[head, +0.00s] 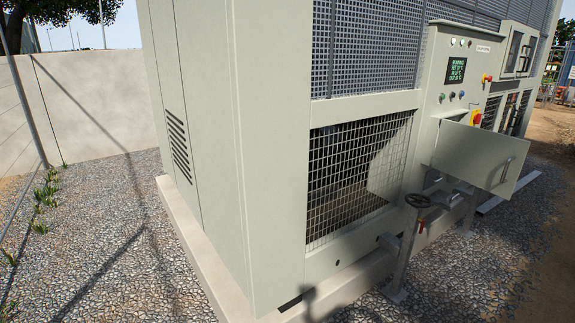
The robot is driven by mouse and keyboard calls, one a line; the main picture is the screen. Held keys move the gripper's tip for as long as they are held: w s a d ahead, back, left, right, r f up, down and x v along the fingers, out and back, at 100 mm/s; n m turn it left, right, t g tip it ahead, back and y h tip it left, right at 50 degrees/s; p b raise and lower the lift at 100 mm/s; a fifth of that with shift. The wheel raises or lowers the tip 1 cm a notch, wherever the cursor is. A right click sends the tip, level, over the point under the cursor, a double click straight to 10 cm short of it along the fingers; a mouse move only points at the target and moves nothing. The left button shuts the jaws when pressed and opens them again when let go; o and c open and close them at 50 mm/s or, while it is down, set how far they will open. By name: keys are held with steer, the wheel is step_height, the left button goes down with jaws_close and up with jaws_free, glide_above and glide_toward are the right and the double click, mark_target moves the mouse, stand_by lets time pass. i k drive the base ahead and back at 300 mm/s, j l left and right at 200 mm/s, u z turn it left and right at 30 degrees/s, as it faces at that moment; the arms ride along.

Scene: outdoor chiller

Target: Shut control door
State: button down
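The control door (472,156) is a pale grey-green flat panel on the front of the chiller, at the right in the head view. It stands open, swung outward from the control cabinet (436,75). A small handle (506,170) is on its face near the free edge. The opening behind the door is mostly hidden by the panel. The cabinet above carries a lit display (456,70), buttons and a red and yellow switch (475,117). My gripper is not in view.
A handwheel valve (418,200) and pipework with a red lever stand below and in front of the door. The chiller sits on a concrete plinth (200,260). Gravel (120,240) surrounds it, with a concrete wall (85,105) at left. Gravel right of the pipework looks clear.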

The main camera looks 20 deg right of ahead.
mark_target(491, 162)
steer(key=i+l+z, duration=0.15)
steer(key=i+z, duration=0.25)
steer(key=i+l+z, duration=0.1)
steer(key=z, duration=0.25)
steer(key=i+z, duration=0.4)
steer(key=i+j+z, duration=0.15)
steer(key=z, duration=0.2)
steer(key=i+l+u, duration=0.15)
steer(key=i, duration=0.4)
